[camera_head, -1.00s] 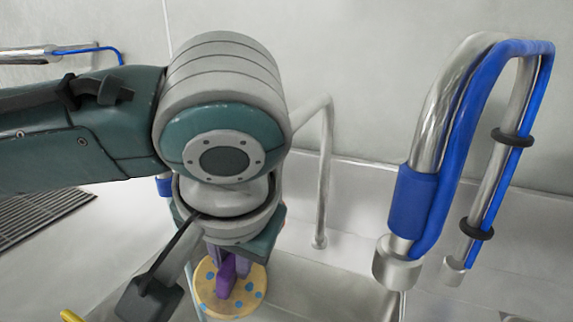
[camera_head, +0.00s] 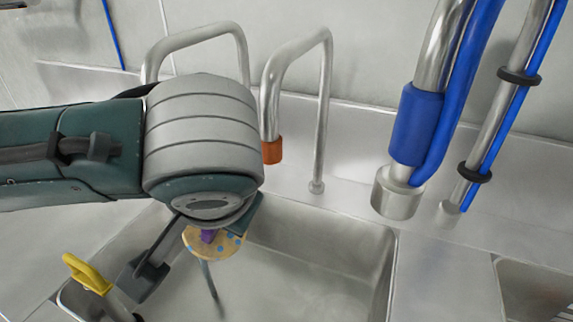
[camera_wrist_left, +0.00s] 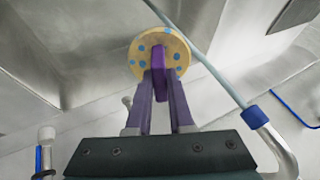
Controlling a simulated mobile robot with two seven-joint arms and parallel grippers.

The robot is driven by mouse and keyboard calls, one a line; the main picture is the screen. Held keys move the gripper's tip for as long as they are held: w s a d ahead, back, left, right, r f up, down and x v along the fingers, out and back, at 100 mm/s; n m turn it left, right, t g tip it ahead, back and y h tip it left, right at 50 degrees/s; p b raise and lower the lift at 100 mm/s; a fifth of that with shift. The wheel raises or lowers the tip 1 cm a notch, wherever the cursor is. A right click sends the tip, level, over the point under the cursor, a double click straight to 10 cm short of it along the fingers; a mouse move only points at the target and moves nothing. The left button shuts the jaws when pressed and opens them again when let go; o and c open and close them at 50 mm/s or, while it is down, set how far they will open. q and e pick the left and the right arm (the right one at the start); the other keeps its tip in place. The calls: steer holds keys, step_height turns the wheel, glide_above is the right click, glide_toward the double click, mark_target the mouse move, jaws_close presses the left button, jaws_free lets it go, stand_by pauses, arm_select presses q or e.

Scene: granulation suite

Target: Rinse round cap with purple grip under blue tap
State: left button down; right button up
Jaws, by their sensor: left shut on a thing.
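The round cap (camera_head: 230,246) is tan with blue dots, with a purple grip (camera_wrist_left: 160,85). My left gripper (camera_wrist_left: 161,76) is shut on the grip and holds the cap over the sink basin (camera_head: 310,268). In the head view my arm hides most of the gripper (camera_head: 208,236). The blue-collared tap (camera_wrist_left: 255,117) shows at the right of the left wrist view, with a thin water stream (camera_wrist_left: 212,70) running from it past the cap's edge. The stream also shows below the cap in the head view (camera_head: 209,281). I cannot tell whether the water touches the cap.
An orange-collared tap (camera_head: 272,151) stands just right of my arm. A large pipe with a blue sleeve (camera_head: 415,125) and blue hose is at the right. A yellow handle (camera_head: 86,272) is at the lower left. The basin's right part is clear.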

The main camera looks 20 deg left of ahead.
arm_select(q)
steer(key=w+a+b, duration=0.2)
steer(key=a, duration=0.1)
steer(key=w+a+f+b, duration=0.1)
steer(key=shift+w+a+f, duration=0.1)
steer(key=shift+w+a, duration=0.15)
steer(key=shift+w+a+f, duration=0.25)
steer(key=shift+w+a, duration=0.65)
steer(key=shift+a, duration=0.15)
steer(key=shift+b, duration=0.3)
steer(key=shift+w+d, duration=0.35)
steer(key=shift+w, duration=0.1)
steer(key=shift+s+a+p, duration=0.35)
steer(key=shift+s+p, duration=0.1)
steer(key=shift+p, duration=0.35)
steer(key=shift+w+d, duration=0.1)
steer(key=shift+w, duration=0.05)
steer(key=shift+w+d, duration=0.25)
steer(key=shift+w, duration=0.05)
